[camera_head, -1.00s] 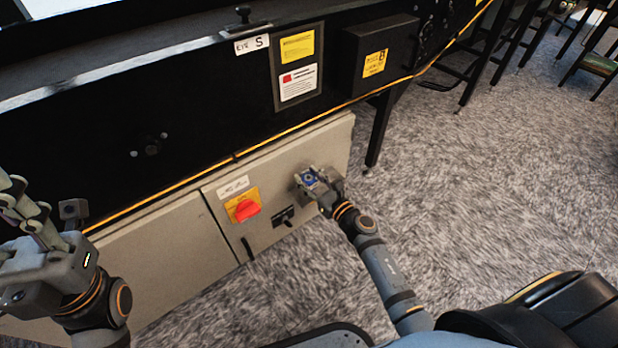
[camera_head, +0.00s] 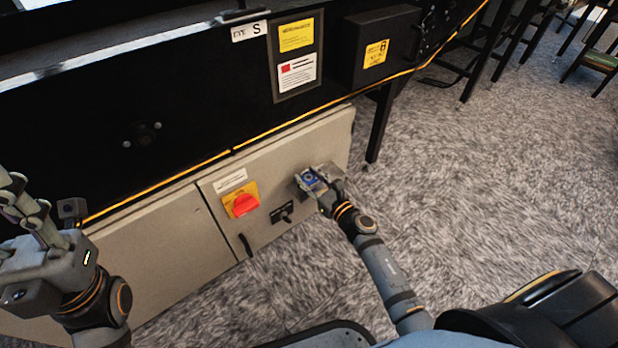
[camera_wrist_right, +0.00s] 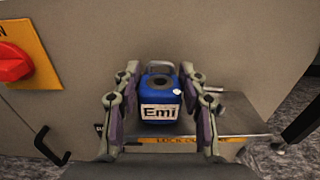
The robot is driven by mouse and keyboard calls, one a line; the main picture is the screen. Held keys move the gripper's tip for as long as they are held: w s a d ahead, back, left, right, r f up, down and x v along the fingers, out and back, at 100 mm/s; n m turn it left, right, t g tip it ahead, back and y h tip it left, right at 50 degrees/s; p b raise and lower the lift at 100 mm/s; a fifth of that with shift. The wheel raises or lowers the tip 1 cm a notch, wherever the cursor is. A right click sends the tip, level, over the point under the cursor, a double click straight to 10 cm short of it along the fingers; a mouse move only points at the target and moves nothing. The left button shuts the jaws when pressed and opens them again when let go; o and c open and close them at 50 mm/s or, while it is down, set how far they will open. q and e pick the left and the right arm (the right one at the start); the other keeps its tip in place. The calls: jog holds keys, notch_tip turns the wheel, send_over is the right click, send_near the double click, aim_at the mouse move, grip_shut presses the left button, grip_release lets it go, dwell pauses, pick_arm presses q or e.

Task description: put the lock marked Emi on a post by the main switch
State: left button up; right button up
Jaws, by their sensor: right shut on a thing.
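My right gripper (camera_wrist_right: 160,112) is shut on the blue lock marked Emi (camera_wrist_right: 161,88). The lock is upright, its label faces the wrist camera and its grey shackle shows above it. In the head view the lock (camera_head: 311,180) and right gripper (camera_head: 312,183) are at the cabinet front, right of the red main switch (camera_head: 244,204). A grey ledge (camera_wrist_right: 238,127) with a yellow lettered strip lies beneath and behind the lock. A short pale peg (camera_wrist_right: 212,90) shows just right of the gripper. Whether the shackle touches a post cannot be told. My left gripper (camera_head: 18,200) is at the left edge, its fingertips partly cut off.
The grey cabinet (camera_head: 150,245) stands below the black machine side (camera_head: 90,150). A small black handle (camera_head: 285,212) is between the switch and right gripper. Carpet (camera_head: 480,180) to the right is clear.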

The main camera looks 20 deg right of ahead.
jog(key=shift+f, duration=0.2)
dwell(0.3)
jog(key=o, duration=1.3)
jog(key=shift+o, duration=0.2)
jog(key=v, duration=1.2)
